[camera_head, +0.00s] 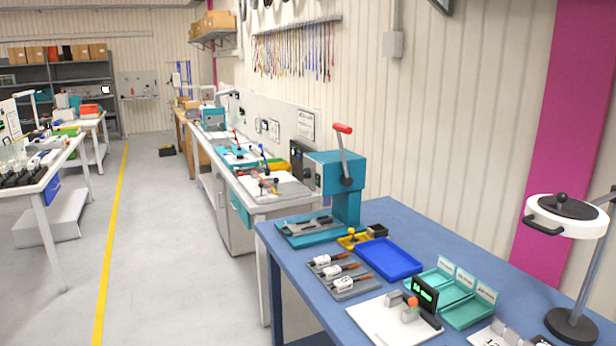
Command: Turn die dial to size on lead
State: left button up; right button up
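A teal lever press (345,190) stands at the back left of the blue table, with a red-handled lever (343,140) raised on its side. A dark round part sits at the lever's foot; I cannot tell whether it is the die dial, and no setting is readable. Several leads with white labels and orange-brown ends (343,285) lie in a grey tray in front of the press; their label text is too small to read surely. Neither of my grippers is in view.
Open floor (165,260) lies left.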

aim_at(306, 173)
jog(key=i+j+z, duration=0.2)
jog(key=i+j, duration=0.3)
jog(key=i+j+z, duration=0.15)
jog(key=i+j, duration=0.35)
jog(key=j, duration=0.15)
